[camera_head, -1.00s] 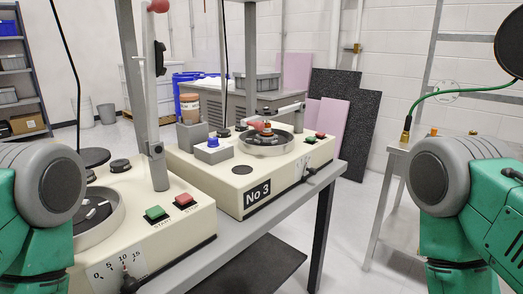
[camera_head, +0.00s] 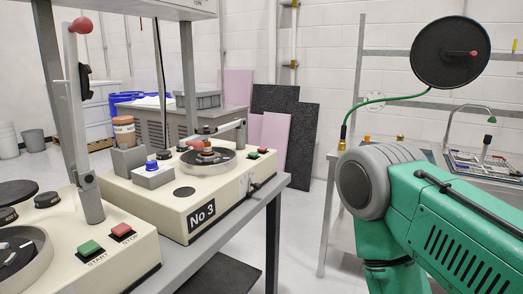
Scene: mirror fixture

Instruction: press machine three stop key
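The cream machine marked No 3 (camera_head: 176,217) stands on the grey bench, left of the picture's middle. At its right rear corner are a small red key (camera_head: 262,150) and a small green key (camera_head: 253,155). Their labels are too small to read. The nearer cream machine (camera_head: 118,270) at lower left has a red STOP key (camera_head: 122,230) and a green START key (camera_head: 90,247). My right arm shows at the right, apart from machine No 3, but its gripper is out of the picture. My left gripper is not in view.
A blue key on a grey box (camera_head: 152,175) and an orange-lidded jar (camera_head: 124,131) sit by machine No 3. A metal side table (camera_head: 328,215) with a round black disc (camera_head: 449,52) above it stands at right. Floor (camera_head: 300,240) shows between bench and table.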

